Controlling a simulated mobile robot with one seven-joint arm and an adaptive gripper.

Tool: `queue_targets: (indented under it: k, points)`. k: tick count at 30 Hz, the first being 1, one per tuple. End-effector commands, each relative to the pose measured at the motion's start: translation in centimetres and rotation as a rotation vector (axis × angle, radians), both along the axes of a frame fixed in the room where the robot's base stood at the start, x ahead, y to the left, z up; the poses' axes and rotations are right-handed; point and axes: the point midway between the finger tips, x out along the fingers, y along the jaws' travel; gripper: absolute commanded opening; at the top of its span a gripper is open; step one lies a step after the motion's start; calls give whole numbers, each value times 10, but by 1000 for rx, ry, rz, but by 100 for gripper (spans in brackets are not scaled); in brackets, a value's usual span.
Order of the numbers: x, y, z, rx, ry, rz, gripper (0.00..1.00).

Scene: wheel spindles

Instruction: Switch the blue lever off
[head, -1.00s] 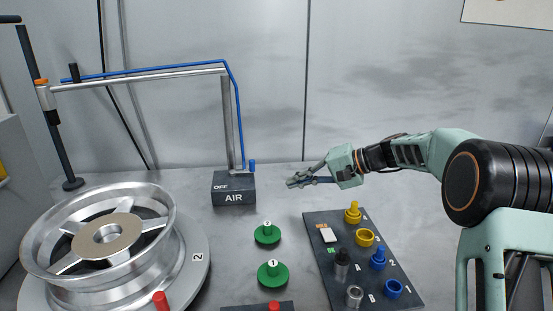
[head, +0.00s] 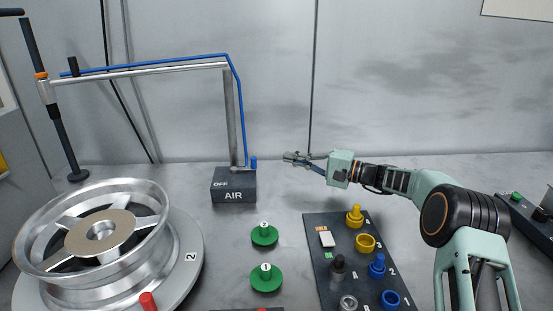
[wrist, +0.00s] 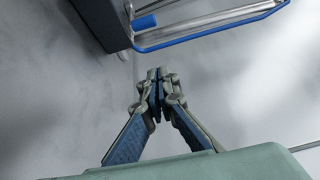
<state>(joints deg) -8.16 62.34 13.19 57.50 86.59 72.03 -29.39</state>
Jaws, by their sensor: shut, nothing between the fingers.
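The blue lever (head: 253,162) stands upright at the right of the top of the dark AIR box (head: 234,187), which has OFF printed at the left of its top. In the wrist view the lever (wrist: 145,23) sticks out from the side of the box (wrist: 97,20), near the top of the picture. My gripper (head: 288,157) is shut and empty, to the right of the lever and apart from it, with its fingertips pointing left. In the wrist view my shut fingertips (wrist: 157,73) are below the lever with a gap between.
A metal post with a blue hose (head: 240,110) rises behind the box, close to the lever. A silver wheel (head: 145,235) stands at the left. Green knobs (head: 264,234) and a dark parts board (head: 312,240) lie in front. The table between gripper and box is clear.

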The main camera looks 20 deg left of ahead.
Motion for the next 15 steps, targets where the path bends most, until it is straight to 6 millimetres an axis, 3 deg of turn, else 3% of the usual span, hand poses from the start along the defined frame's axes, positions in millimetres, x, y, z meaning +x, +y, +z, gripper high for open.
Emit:
queue_targets:
  k: [15]
  points:
    - [-2,93,-2,-1,-1,3,0]
